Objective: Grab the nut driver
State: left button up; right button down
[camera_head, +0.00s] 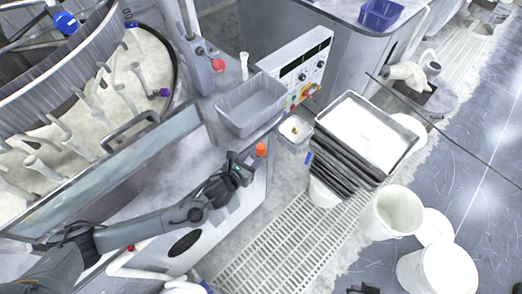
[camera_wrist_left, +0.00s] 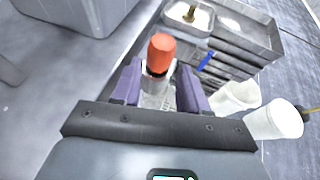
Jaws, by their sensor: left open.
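A small upright thing with an orange-red top (camera_head: 261,149), which I take to be the nut driver, is at the edge of the grey machine top. It shows in the left wrist view (camera_wrist_left: 161,52) with a dark band below the orange part; its lower end is hard to make out. My left gripper (camera_head: 247,161) is open beside it. In the left wrist view its two purple fingers (camera_wrist_left: 160,88) stand either side of the line to it, apart from it as far as I can tell. A dark part at the head view's bottom edge may be my right gripper (camera_head: 364,288); its jaws cannot be made out.
A grey bin (camera_head: 251,106) and a control box (camera_head: 303,66) stand behind the orange top. A small tray (camera_head: 295,130) holds a brass-coloured piece. Stacked dark trays (camera_head: 345,168) and white buckets (camera_head: 391,213) are to the right. The round polishing machine (camera_head: 75,75) is at upper left.

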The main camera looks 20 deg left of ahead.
aim_at(258, 153)
pick_arm(q)
jog(key=shift+f+x, duration=0.15)
jog(key=shift+x, duration=1.15)
jog(key=shift+f+x, duration=0.1)
jog(key=shift+x, duration=1.25)
jog(key=shift+s, duration=0.15)
jog(key=c, duration=0.7)
jog(key=shift+c, duration=0.2)
jog(key=shift+r, duration=0.1)
